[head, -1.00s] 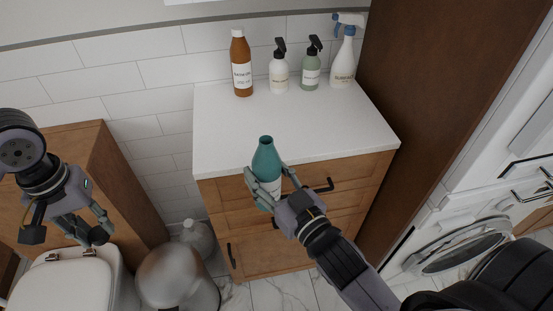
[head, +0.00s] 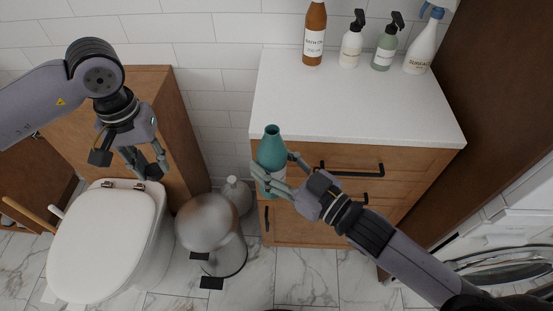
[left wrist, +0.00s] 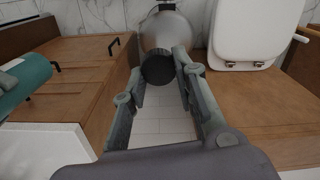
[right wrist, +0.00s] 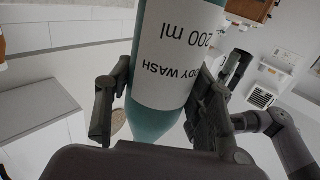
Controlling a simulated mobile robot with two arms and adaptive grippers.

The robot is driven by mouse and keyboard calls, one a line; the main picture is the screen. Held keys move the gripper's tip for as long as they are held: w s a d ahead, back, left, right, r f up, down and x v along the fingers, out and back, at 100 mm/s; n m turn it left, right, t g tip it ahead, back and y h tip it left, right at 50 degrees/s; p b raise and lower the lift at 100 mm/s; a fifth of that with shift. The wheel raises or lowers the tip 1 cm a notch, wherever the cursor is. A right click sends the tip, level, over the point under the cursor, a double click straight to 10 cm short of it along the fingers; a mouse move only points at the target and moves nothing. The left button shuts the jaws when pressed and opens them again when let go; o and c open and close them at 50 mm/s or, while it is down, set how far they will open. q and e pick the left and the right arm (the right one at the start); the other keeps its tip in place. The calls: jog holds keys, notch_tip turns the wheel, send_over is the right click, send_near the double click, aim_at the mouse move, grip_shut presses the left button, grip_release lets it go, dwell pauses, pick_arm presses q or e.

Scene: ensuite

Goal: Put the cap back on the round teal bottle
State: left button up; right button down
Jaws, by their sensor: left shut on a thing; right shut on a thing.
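The round teal bottle (head: 271,152) has an open neck and stands upright in my right gripper (head: 278,180), off the front edge of the counter. The bottle also shows at the left edge of that view (left wrist: 25,85).
A white counter (head: 350,110) on wooden drawers bears a brown bottle (head: 314,35), two pump bottles and a spray bottle at the back. A toilet (head: 105,235) and a metal bin (head: 210,230) stand below on the left. The counter's front is clear.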

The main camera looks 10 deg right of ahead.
pick_arm(q)
jog(key=w+d+r+m, duration=0.2)
jog(key=d+r, duration=0.6)
jog(key=d, duration=0.3)
notch_tip(320, 180, up, 8)
jog(key=m, duration=0.2)
send_over(273, 127)
jog(key=shift+w+a, duration=0.1)
jog(key=shift+a, duration=0.2)
jog(key=shift+s+d+r, duration=0.2)
jog(key=shift+d+r, duration=0.05)
jog(key=shift+d, duration=0.15)
jog(key=shift+f, duration=0.15)
jog(key=shift+a+f, duration=0.1)
jog(key=shift+f, duration=1.75)
jog(key=shift+f, duration=0.85)
